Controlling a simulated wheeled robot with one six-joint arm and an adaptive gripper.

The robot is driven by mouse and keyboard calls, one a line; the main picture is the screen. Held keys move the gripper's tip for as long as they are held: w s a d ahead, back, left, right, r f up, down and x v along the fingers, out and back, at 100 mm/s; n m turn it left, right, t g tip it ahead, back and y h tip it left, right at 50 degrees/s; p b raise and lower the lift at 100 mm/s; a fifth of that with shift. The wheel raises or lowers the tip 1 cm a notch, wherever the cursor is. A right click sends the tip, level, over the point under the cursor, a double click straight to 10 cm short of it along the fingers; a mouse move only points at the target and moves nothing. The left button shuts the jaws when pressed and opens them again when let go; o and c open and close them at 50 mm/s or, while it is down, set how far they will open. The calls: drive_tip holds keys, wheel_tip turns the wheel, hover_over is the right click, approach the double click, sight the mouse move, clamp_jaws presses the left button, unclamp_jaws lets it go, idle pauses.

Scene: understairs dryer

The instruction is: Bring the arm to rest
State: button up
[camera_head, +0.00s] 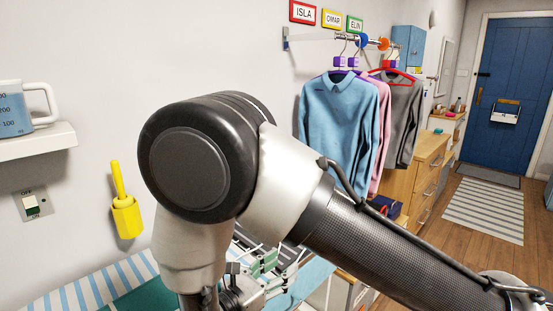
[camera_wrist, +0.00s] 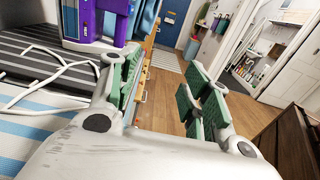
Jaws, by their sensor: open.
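My arm fills the middle of the head view, bent at a large dark joint. My gripper (camera_head: 268,268) is low in that view, partly hidden behind the arm, above the striped work surface. In the wrist view, the green-padded fingers of my gripper (camera_wrist: 165,92) stand well apart. Nothing is between them; the wooden floor (camera_wrist: 168,105) shows through the gap. The gripper is open and empty.
Blue, pink and grey tops hang on a wall rail (camera_head: 325,38); the blue top (camera_head: 338,125) is nearest. A yellow holder (camera_head: 126,217) and white shelf (camera_head: 35,141) are left. White wire-like pieces (camera_wrist: 60,65) lie near the fingers.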

drive_tip(key=s+d+m+g, duration=0.6)
drive_tip(key=d+m+g, duration=0.1)
drive_tip(key=d+g, duration=0.35)
drive_tip(key=s+d+r+m+t+y, duration=0.1)
drive_tip(key=s+d+r+m+y, duration=0.2)
drive_tip(key=d+r+m+y, duration=0.3)
drive_tip(key=s+d+r+m+t+y, duration=0.1)
drive_tip(key=s+d+r+m+y, duration=0.2)
drive_tip(key=d+r+m, duration=1.1)
drive_tip(key=d+r+y, duration=0.2)
drive_tip(key=d+y, duration=0.1)
drive_tip(key=d, duration=0.2)
drive_tip(key=shift+d+y, duration=0.15)
drive_tip(key=shift+y, duration=0.15)
